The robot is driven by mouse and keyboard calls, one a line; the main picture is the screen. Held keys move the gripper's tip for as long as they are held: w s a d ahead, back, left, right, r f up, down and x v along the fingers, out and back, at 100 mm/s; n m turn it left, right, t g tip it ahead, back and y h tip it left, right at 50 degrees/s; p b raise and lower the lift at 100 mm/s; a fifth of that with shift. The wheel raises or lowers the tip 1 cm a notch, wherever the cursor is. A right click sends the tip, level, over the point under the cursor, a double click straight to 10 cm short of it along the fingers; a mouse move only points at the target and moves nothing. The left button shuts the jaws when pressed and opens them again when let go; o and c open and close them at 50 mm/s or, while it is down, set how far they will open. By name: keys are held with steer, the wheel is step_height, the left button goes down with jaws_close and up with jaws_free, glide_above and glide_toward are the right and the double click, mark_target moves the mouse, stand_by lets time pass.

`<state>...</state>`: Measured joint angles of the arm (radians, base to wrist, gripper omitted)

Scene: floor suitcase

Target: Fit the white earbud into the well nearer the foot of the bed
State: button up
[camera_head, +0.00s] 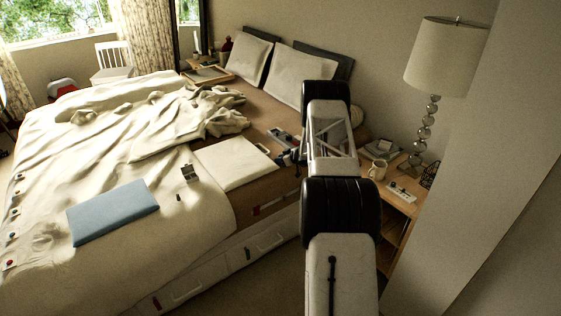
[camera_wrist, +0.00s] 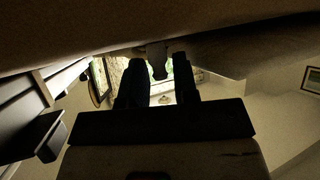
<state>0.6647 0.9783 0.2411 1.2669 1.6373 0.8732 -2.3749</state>
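A small grey open case (camera_head: 189,173) stands on the cream bedding, left of the pale flat cushion-like item. Its wells are too small to make out. A tiny dark item (camera_head: 179,197) lies just in front of it. I cannot tell whether it is the earbud; no white earbud can be made out. My gripper (camera_head: 289,158) is at the right side of the bed, well right of the case. In the wrist view my gripper (camera_wrist: 161,68) has its two dark fingers apart, with light showing between them. A dark shape shows between and beyond the tips, unidentified.
A blue folded item (camera_head: 113,211) lies front left of the case, and a pale flat item (camera_head: 235,163) to its right. A grey and red object (camera_head: 283,138) lies near my gripper. The bedside table (camera_head: 403,202) holds a mug (camera_head: 377,170) and lamp (camera_head: 446,60).

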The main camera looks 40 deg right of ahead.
steer(key=v, duration=1.2)
stand_by(0.7)
steer(key=s+a+r+g+y, duration=0.1)
steer(key=s+a+r+g, duration=0.2)
steer(key=a+r, duration=1.2)
steer(key=s+a+r+g+y, duration=0.1)
steer(key=s+a+r+g, duration=0.1)
steer(key=a+r, duration=1.3)
steer(key=s+a+r+g, duration=0.2)
steer(key=s+a+r, duration=0.5)
steer(key=a, duration=0.4)
steer(key=s+a+r+m+g+h, duration=0.1)
steer(key=s+a+r, duration=0.3)
steer(key=s+a, duration=0.45)
steer(key=s+a+r+m+g+h, duration=0.15)
steer(key=s+a+r, duration=0.35)
steer(key=s, duration=0.7)
steer(key=s+a+m+h, duration=0.1)
steer(key=s+a+h, duration=0.1)
steer(key=s, duration=1)
steer(key=s+a+f+m+h, duration=0.1)
steer(key=s+a, duration=0.3)
steer(key=s, duration=0.8)
steer(key=shift+a+t+h, duration=0.35)
steer(key=shift+a+h, duration=0.05)
steer(key=shift+h, duration=0.25)
